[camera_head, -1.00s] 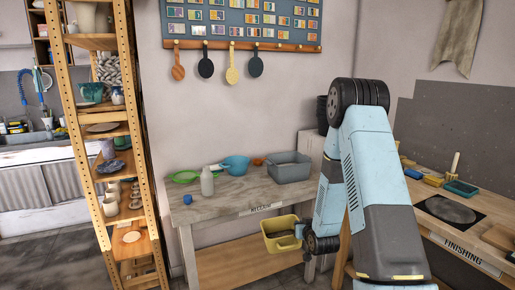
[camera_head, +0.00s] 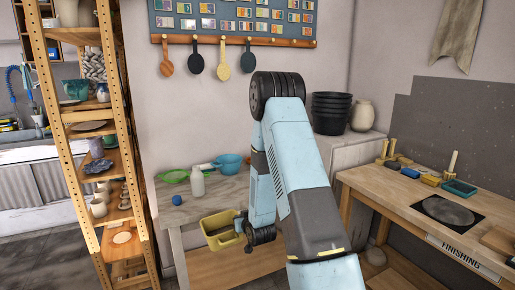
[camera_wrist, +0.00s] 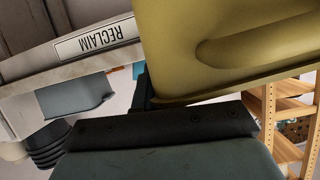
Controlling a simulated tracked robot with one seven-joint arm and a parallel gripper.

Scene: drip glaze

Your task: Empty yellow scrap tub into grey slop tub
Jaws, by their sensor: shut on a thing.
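The yellow scrap tub (camera_head: 218,233) hangs in front of the reclaim table's front edge in the head view, roughly level, with its open top up. A darker grey patch shows inside it; I cannot tell what it is. My gripper (camera_head: 242,226) is shut on its right-hand side. In the wrist view the yellow tub (camera_wrist: 235,45) fills the upper right, close to the jaw (camera_wrist: 146,92). The grey slop tub (camera_wrist: 75,98) shows in the wrist view on the reclaim table, seen upside down. In the head view my arm hides it.
A wooden shelf (camera_head: 133,170) of pots stands left. The finishing bench (camera_head: 400,195) is at right.

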